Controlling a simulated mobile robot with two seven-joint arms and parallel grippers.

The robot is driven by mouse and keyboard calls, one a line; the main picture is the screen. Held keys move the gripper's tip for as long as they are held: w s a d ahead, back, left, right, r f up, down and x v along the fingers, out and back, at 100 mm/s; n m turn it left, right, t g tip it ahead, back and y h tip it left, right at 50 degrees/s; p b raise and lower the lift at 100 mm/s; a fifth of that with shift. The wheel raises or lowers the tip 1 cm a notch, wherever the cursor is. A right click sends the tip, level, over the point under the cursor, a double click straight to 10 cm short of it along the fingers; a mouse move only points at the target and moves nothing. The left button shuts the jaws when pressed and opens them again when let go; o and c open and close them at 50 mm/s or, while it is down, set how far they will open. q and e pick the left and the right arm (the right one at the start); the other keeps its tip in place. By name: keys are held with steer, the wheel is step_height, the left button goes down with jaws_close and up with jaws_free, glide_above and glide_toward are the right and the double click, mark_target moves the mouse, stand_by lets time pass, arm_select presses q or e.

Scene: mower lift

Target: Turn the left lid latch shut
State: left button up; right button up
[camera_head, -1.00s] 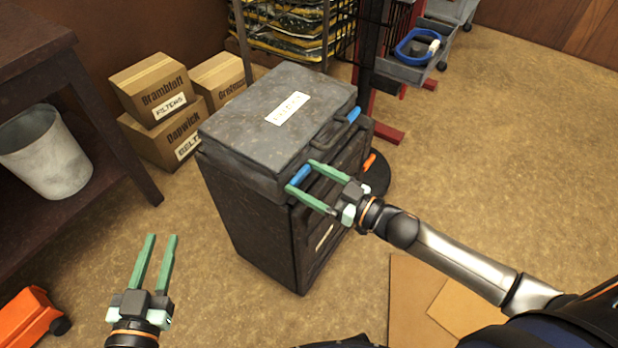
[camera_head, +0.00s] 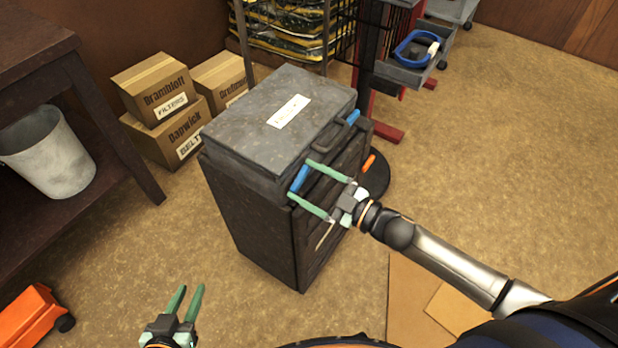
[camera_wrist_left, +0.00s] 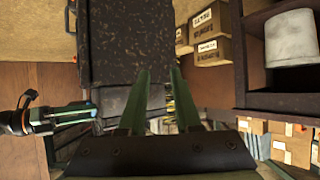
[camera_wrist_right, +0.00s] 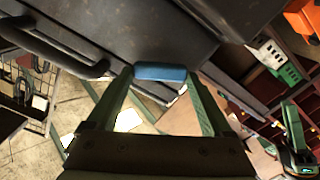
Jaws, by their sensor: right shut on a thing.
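The dark chest (camera_head: 248,215) stands upright with its labelled lid (camera_head: 255,120) lying closed on top. The blue left lid latch (camera_head: 299,178) is on the front edge of the lid; it also shows in the right wrist view (camera_wrist_right: 160,73). My right gripper (camera_head: 302,181) is shut on this latch, one finger at each end of it. A second blue latch (camera_head: 353,117) sits further right, past the dark handle (camera_head: 333,134). My left gripper (camera_head: 191,287) is open and empty, low over the floor and well away from the chest.
Cardboard boxes (camera_head: 160,87) stand behind the chest on the left. A dark bench (camera_head: 110,145) with a pale bucket (camera_head: 50,155) is at the far left. A red-framed rack (camera_head: 388,132) stands behind right.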

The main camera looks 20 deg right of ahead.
steer(key=n, duration=0.2)
steer(key=shift+n, duration=0.4)
steer(key=shift+f+n, duration=0.1)
steer(key=shift+n, duration=0.4)
arm_select(q)
step_height(320, 180, down, 3)
steer(key=s+g, duration=0.1)
steer(key=s, duration=0.2)
arm_select(e)
steer(key=shift+n, duration=0.9)
steer(key=shift+s+a+f+n, duration=0.1)
steer(key=shift+n, duration=1.9)
arm_select(q)
steer(key=shift+t, duration=0.9)
steer(key=shift+w+r, duration=1.85)
steer(key=shift+r, duration=0.1)
arm_select(e)
steer(key=shift+f+n, duration=0.1)
steer(key=shift+n, duration=1.3)
arm_select(q)
steer(key=shift+r, duration=0.1)
